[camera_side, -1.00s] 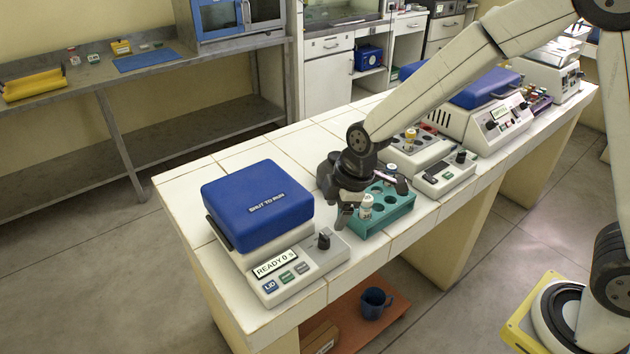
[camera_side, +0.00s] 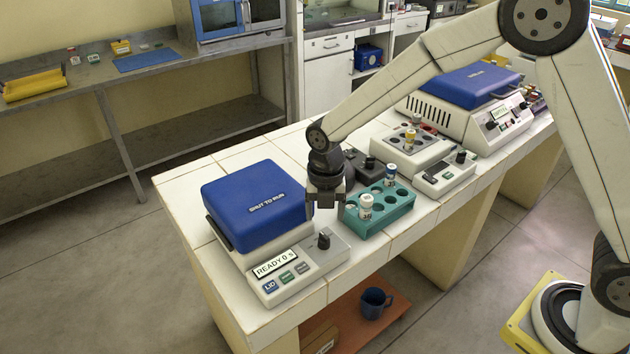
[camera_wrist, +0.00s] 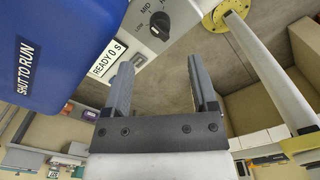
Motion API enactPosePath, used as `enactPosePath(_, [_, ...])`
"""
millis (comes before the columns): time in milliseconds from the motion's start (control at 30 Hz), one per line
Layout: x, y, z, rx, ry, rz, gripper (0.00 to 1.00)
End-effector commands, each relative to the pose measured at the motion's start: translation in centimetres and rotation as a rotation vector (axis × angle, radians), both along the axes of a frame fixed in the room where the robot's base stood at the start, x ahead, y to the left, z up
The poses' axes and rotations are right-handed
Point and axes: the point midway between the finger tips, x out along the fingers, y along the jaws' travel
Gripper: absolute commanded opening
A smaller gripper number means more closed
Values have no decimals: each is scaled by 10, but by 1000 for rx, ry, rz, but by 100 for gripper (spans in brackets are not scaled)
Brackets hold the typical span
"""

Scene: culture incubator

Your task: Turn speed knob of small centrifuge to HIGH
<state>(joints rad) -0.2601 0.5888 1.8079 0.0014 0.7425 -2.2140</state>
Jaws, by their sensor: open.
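The small centrifuge has a closed blue lid (camera_side: 258,203) marked SHUT TO RUN and a light grey front panel (camera_side: 310,262). Its black speed knob (camera_side: 323,241) stands on the panel's right part. In the wrist view the knob (camera_wrist: 160,24) shows beyond the fingertips, with small speed labels beside it; I cannot tell which one it points to. The display (camera_side: 276,264) reads READY 0 s. My gripper (camera_side: 325,208) is open and empty, pointing down above and slightly behind the knob, apart from it. Both fingers also show in the wrist view (camera_wrist: 160,65).
A teal rack (camera_side: 385,219) with capped vials stands just right of my gripper. Behind it are a grey-white device with a vial (camera_side: 432,165) and a larger blue-lidded machine (camera_side: 470,100). The bench's front edge is close to the panel.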

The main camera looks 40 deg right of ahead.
Motion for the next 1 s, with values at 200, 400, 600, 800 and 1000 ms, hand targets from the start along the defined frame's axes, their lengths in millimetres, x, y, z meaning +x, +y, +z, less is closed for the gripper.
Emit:
enactPosePath(200, [0, 0, 0, -2, 3, 19, 75])
enactPosePath(400, [0, 0, -7, -3, 5, 17, 75])
enactPosePath(600, [0, 0, -25, -2, 5, 16, 75])
enactPosePath(800, [0, 0, -49, -2, 5, 15, 75])
enactPosePath(1000, [0, 0, -68, -2, 4, 15, 75])
